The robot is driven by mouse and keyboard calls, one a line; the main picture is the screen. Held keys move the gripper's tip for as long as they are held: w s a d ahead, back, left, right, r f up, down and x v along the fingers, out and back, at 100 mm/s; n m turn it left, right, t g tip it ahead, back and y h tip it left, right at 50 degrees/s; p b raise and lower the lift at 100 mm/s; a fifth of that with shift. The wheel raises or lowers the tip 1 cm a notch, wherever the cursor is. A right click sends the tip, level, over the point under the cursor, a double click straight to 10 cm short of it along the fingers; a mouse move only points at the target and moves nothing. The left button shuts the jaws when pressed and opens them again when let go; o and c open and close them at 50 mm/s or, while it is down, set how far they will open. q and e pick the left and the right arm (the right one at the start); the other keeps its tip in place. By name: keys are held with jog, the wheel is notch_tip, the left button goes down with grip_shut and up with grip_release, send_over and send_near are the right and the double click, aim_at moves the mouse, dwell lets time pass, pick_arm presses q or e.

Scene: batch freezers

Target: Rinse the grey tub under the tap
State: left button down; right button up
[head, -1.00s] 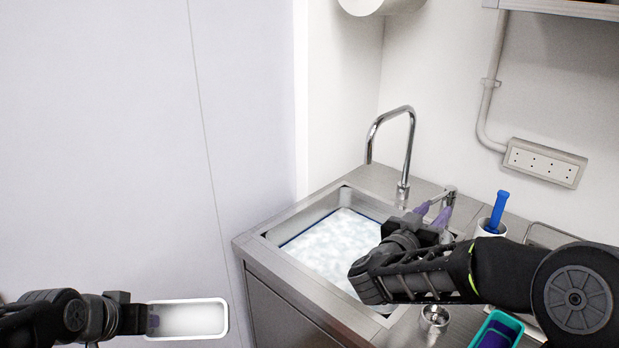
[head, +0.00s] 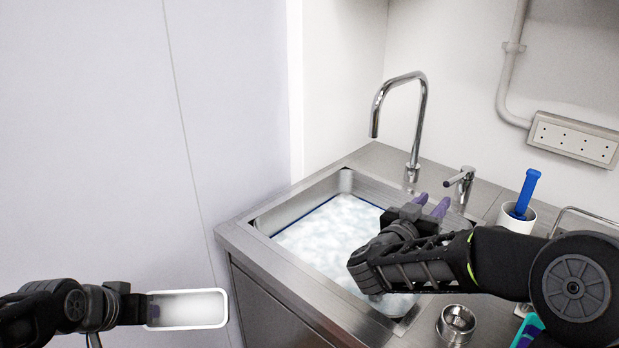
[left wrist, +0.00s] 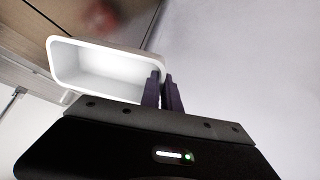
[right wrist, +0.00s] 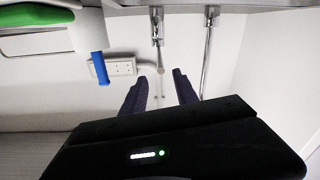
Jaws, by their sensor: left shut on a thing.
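The grey tub (head: 190,325), pale and almost white, is held at the lower left of the head view, left of the sink cabinet. My left gripper (head: 153,312) is shut on its wall; the left wrist view shows the tub (left wrist: 66,62) empty inside, with both fingers (left wrist: 163,92) on its rim. The chrome tap (head: 419,120) arches over the back of the sink (head: 283,212). A small lever (head: 462,182) stands right of it. My right gripper (head: 432,207) is over the sink's right side, short of the lever. Its fingers (right wrist: 160,87) are apart and empty.
The sink holds white foamy water (head: 335,232). On the right counter are a steel cup (head: 457,325), a white holder (head: 517,218) with a blue-handled brush (head: 527,190), and a teal container (head: 530,333). A wall (head: 90,130) stands behind the tub.

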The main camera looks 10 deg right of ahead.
aim_at(452, 179)
dwell(0.4)
pick_arm(q)
jog(key=shift+r+p, duration=0.4)
jog(key=shift+p, duration=0.15)
jog(key=shift+r+p, duration=1)
jog(key=shift+p, duration=0.05)
pick_arm(e)
jog(key=x, duration=1.2)
jog(key=shift+f, duration=0.1)
jog(key=shift+c, duration=0.6)
grip_shut()
